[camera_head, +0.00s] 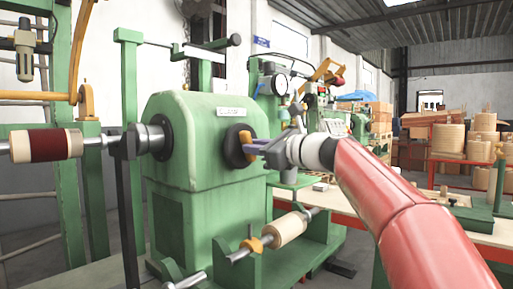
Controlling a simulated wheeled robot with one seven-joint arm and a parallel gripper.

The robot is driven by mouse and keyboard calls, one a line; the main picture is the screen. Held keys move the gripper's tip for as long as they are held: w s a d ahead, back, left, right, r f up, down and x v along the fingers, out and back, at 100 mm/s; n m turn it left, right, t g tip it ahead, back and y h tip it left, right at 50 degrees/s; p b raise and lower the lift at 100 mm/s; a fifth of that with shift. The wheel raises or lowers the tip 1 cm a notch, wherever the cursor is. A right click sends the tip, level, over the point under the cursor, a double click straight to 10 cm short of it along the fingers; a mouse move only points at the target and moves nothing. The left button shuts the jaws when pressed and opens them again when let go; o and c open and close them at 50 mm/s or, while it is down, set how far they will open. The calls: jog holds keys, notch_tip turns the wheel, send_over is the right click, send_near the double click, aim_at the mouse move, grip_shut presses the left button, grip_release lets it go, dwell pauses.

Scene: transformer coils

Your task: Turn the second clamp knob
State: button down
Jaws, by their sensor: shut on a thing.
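The green coil-winding machine (205,175) stands in the middle, with a round black flange (234,158) on its right face. A small yellow-orange knob (246,138) sticks out in front of this flange. My gripper (258,147) reaches in from the right, its bluish fingers at the knob and shut on it. The fingers partly hide the knob, and its exact hold is too small to see. On the machine's left side, a shaft carries a dark red and tan coil (45,145).
A lower rod with a pale wooden roll (290,229) and an orange-yellow collar (257,244) sits below my gripper. A table with a red frame (470,240) stands at the right. Green posts and a tan curved arm (82,50) rise at the left.

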jog(key=shift+f+n+b, duration=0.2)
jog(key=shift+n+b, duration=2.05)
jog(key=shift+n, duration=5.65)
jog(key=shift+f+n+b, duration=0.2)
jog(key=shift+n+b, duration=2.05)
jog(key=shift+n, duration=5.65)
jog(key=c, duration=1.4)
grip_release()
jog(key=shift+r, duration=0.1)
